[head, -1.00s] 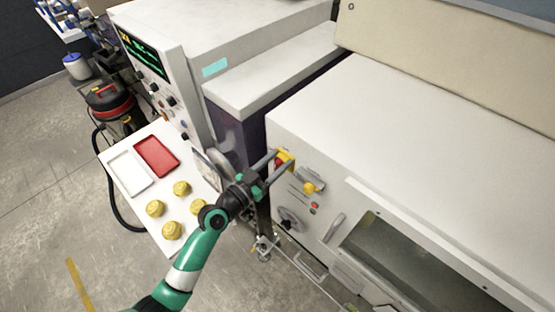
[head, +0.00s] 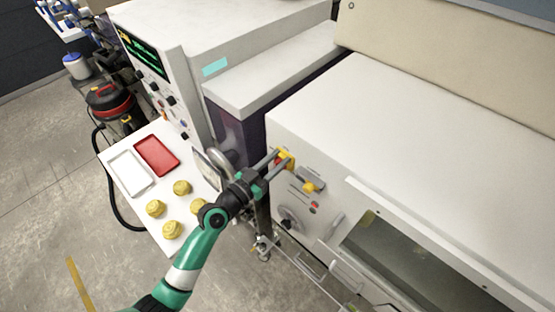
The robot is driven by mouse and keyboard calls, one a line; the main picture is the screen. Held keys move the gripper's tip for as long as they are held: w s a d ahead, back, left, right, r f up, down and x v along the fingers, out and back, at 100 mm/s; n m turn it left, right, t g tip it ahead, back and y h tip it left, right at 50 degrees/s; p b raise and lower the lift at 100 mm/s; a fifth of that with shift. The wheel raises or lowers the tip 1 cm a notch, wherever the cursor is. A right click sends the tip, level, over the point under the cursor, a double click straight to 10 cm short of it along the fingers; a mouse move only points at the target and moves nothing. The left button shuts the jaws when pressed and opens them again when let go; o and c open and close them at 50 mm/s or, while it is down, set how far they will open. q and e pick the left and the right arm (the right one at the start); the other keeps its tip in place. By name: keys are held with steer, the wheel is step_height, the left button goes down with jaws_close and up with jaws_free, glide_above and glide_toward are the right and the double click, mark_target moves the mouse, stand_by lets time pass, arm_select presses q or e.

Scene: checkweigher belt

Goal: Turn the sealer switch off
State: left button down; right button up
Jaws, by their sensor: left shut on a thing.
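The sealer is the large white cabinet (head: 400,130) on the right. On its front panel, near the upper left corner, is a yellow and red switch (head: 288,158). My left gripper (head: 281,162) is shut on this switch, its two fingers on either side of it and hiding part of it. The switch's exact position is hard to tell. Below it on the panel are a yellow knob (head: 309,187), a small red button (head: 313,209) and a dark round dial (head: 290,221). My right gripper is not in view.
A white table (head: 205,230) left of my arm holds a red tray (head: 157,156), a white tray (head: 130,172) and several yellow round items (head: 172,230). A control cabinet with a green-text screen (head: 143,50) stands behind. A red and black vacuum (head: 108,100) stands at left.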

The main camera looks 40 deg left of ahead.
arm_select(q)
steer(key=shift+f, duration=0.4)
steer(key=n, duration=0.3)
steer(key=shift+s+a+f+n, duration=0.1)
steer(key=shift+a+f+n, duration=0.05)
steer(key=shift+a+n, duration=0.25)
steer(key=n, duration=0.4)
steer(key=a+f+n, duration=0.1)
steer(key=n, duration=0.8)
steer(key=shift+a+f+n, duration=0.2)
steer(key=shift+f+n, duration=0.1)
steer(key=shift+f, duration=0.05)
steer(key=shift+r, duration=0.1)
